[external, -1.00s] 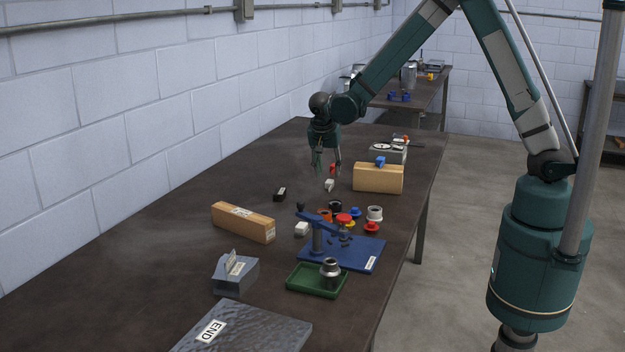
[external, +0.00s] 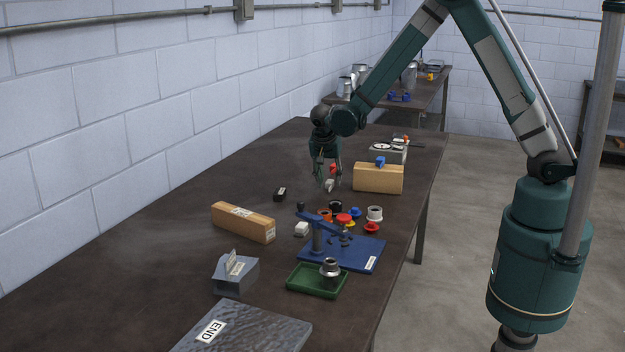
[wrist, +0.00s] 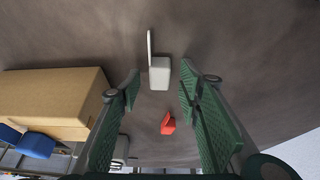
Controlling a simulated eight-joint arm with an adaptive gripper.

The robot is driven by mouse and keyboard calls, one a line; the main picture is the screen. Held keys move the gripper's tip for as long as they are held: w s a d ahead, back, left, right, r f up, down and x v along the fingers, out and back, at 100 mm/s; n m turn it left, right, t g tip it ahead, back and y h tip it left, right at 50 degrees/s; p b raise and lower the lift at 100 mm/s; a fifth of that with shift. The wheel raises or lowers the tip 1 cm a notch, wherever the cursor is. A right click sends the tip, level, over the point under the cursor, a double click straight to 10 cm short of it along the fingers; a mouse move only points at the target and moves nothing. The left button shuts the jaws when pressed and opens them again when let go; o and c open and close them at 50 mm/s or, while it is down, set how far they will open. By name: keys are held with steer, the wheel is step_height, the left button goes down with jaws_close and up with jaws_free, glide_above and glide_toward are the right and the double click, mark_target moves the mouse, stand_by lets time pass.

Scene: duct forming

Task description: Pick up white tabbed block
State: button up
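The white tabbed block (external: 329,185) lies on the dark table under my gripper (external: 328,180). In the wrist view the white tabbed block (wrist: 160,73) shows a pale body with a thin upright tab at its upper left. It lies between and slightly beyond the tips of my gripper (wrist: 160,86). My gripper is open, with a clear gap on both sides of the block, and its fingers point down. I cannot tell how far the tips are above the table.
A red piece (wrist: 168,123) lies close behind the block, between the fingers in the wrist view. A tan box (external: 378,178) with a blue piece on top stands to the right. A small black block (external: 280,195) lies to the left. The blue press (external: 345,254) stands nearer the camera.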

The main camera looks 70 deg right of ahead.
mark_target(329, 181)
stand_by(0.5)
steer(key=c, duration=0.9)
steer(key=shift+c, duration=0.2)
steer(key=shift+r, duration=0.15)
step_height(329, 181, up, 10)
steer(key=shift+p, duration=0.45)
